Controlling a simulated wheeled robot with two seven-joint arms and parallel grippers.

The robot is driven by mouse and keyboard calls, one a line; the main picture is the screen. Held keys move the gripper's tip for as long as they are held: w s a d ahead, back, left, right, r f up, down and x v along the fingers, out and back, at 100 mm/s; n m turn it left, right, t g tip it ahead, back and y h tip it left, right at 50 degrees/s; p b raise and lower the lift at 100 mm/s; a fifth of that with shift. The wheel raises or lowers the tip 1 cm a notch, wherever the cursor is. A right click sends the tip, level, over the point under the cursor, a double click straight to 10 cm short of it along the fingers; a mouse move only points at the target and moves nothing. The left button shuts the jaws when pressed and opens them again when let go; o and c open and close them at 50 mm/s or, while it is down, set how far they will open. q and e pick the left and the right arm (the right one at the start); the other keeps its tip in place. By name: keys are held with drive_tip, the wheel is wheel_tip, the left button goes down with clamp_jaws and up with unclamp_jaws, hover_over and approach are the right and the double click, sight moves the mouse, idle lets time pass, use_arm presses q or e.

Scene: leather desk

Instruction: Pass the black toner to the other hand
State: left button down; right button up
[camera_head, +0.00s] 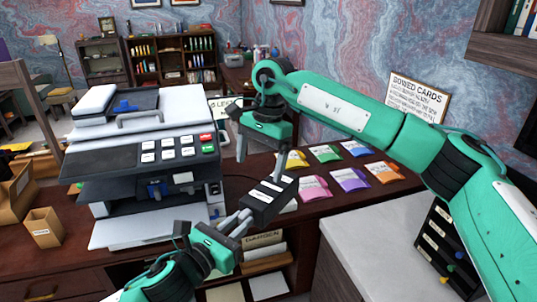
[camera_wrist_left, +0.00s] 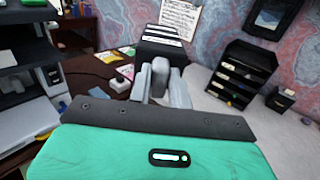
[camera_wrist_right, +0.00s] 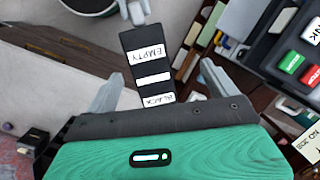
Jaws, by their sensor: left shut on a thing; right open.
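The black toner (camera_head: 270,197) is a dark block with white labels. My left gripper (camera_head: 240,220) is shut on its lower end and holds it tilted above the desk's front edge. In the left wrist view the toner (camera_wrist_left: 160,40) rises beyond the closed fingers (camera_wrist_left: 160,82). My right gripper (camera_head: 263,150) is open and empty, above the toner and pointing down. In the right wrist view the toner (camera_wrist_right: 148,65), with labels reading "EMPTY" and "BLACK", lies between the open fingers (camera_wrist_right: 160,92), apart from both.
A large printer (camera_head: 150,150) stands left of the grippers. Several coloured packets (camera_head: 350,179) lie on the desk to the right. A dark slotted rack (camera_head: 445,245) stands on the pale surface at right. Small brown boxes (camera_head: 42,228) sit at far left.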

sight(269, 188)
drive_tip(key=shift+w+d+r+n+t+h, duration=0.15)
drive_tip(key=shift+d+r+t+h, duration=0.05)
drive_tip(key=shift+d+h, duration=0.25)
drive_tip(key=shift+w+d+r+n+t+h, duration=0.1)
drive_tip(key=shift+d+r+n+t+h, duration=0.1)
drive_tip(key=shift+d+h, duration=0.25)
drive_tip(key=shift+d+f, duration=0.1)
drive_tip(key=shift+d, duration=0.05)
wheel_tip(269, 188, down, 12)
drive_tip(key=shift+w+r, duration=0.1)
drive_tip(key=shift+r, duration=0.05)
drive_tip(key=c, duration=1.2)
use_arm(q)
drive_tip(key=c, duration=1.2)
unclamp_jaws()
use_arm(e)
drive_tip(key=shift+r, duration=0.1)
drive_tip(key=shift+c, duration=0.4)
use_arm(q)
drive_tip(key=shift+s, duration=0.1)
